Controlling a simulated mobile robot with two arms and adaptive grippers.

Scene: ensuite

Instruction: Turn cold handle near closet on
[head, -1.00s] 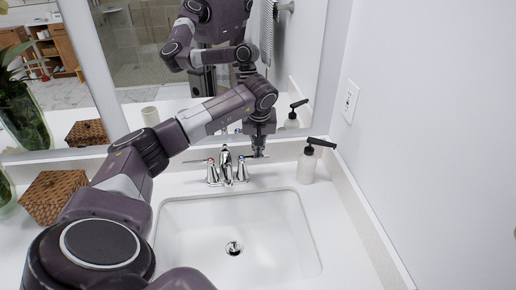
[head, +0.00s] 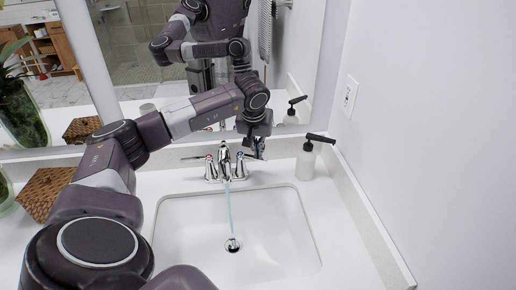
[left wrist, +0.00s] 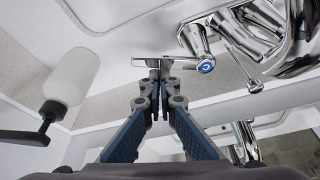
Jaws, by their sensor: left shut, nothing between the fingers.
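The chrome faucet (head: 225,160) stands behind the sink, and a stream of water (head: 230,212) runs from its spout to the drain. The cold handle (head: 241,167) is the right one; its blue cap shows in the left wrist view (left wrist: 206,67), with its lever reaching left to the fingertips. My left gripper (head: 258,155) points down just right of this handle. Its fingers are shut and empty in the left wrist view (left wrist: 157,75), at the lever's end and seemingly touching it. The red-marked hot handle (head: 209,167) is on the left. My right gripper is out of view.
A soap bottle (head: 306,162) with a dark pump stands right of the faucet. The white sink (head: 285,235) is empty apart from the water. A woven box (head: 42,192) is on the left counter. A mirror (head: 150,90) and the right wall are close.

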